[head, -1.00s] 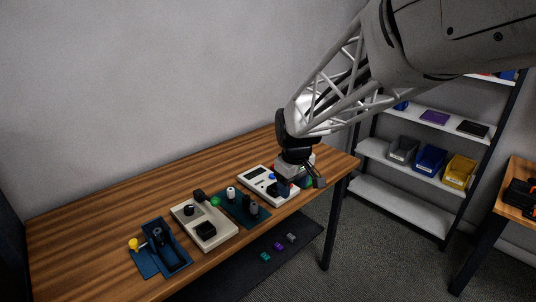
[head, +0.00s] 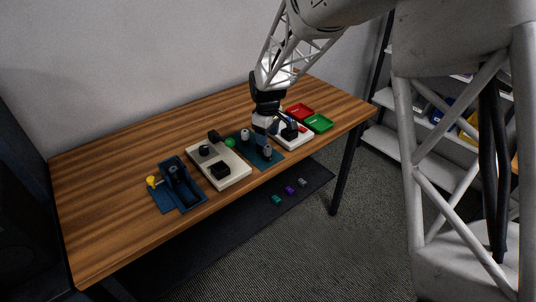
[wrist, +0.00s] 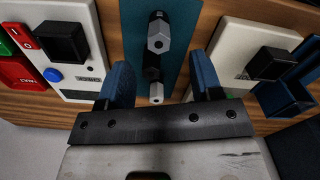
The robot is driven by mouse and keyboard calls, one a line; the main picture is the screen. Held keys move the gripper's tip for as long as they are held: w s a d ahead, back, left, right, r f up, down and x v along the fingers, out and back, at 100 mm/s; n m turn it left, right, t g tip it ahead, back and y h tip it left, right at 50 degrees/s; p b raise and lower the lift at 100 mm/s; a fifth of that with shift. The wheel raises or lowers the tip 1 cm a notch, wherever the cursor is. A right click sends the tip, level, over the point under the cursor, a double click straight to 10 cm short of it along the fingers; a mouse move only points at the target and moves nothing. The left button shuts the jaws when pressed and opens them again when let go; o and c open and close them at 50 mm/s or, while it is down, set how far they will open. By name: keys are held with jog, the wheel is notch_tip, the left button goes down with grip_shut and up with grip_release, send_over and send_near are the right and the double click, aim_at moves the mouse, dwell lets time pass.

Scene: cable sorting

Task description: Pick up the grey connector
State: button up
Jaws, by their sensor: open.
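The grey connector (head: 267,152) stands on a dark teal plate (head: 270,164) near the front of the table. In the wrist view the grey connector (wrist: 159,38) shows a grey hexagonal part with a black end, beyond the fingertips. A white connector (head: 245,135) stands behind it on the same plate; its white part (wrist: 156,92) shows between my fingers.
A white box (head: 292,134) with a black block is close on the right, before red (head: 299,111) and green (head: 319,123) trays. A cream box (head: 232,167) and a blue holder (head: 178,184) are on the left. The table's back left is clear.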

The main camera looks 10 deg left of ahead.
aim_at(268, 151)
jog(key=shift+f, duration=1.3)
jog(key=shift+f, duration=2.6)
jog(key=c, duration=1)
jog(key=shift+r, duration=0.15)
